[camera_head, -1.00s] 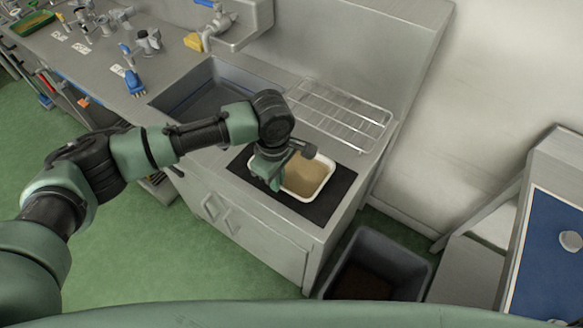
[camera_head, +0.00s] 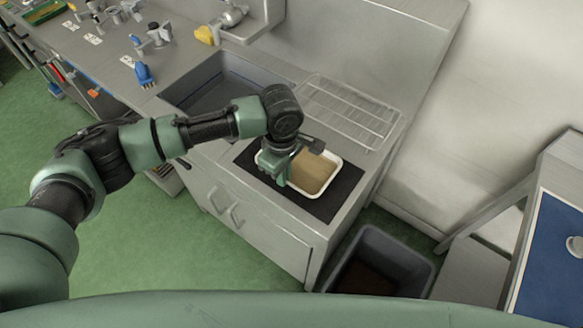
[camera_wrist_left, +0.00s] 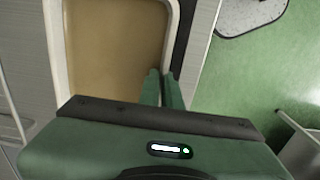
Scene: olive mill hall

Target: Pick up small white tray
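The small white tray (camera_head: 325,186) lies on a black mat on the counter and has a tan-brown bottom or filling. It also shows in the left wrist view (camera_wrist_left: 57,60). My left gripper (camera_head: 281,176) is at the tray's near-left rim, pointing down. In the left wrist view its two green fingers (camera_wrist_left: 162,90) are close together, one on each side of the tray's rim, seemingly shut on it. The fingertips are partly hidden. My right gripper is not in view.
The black mat (camera_head: 331,206) is beneath the tray. A wire rack (camera_head: 346,112) stands behind it, with a sink (camera_head: 215,88) to the left. A grey bin (camera_head: 417,270) is on the floor to the right. A blue-topped table (camera_head: 552,262) is at far right.

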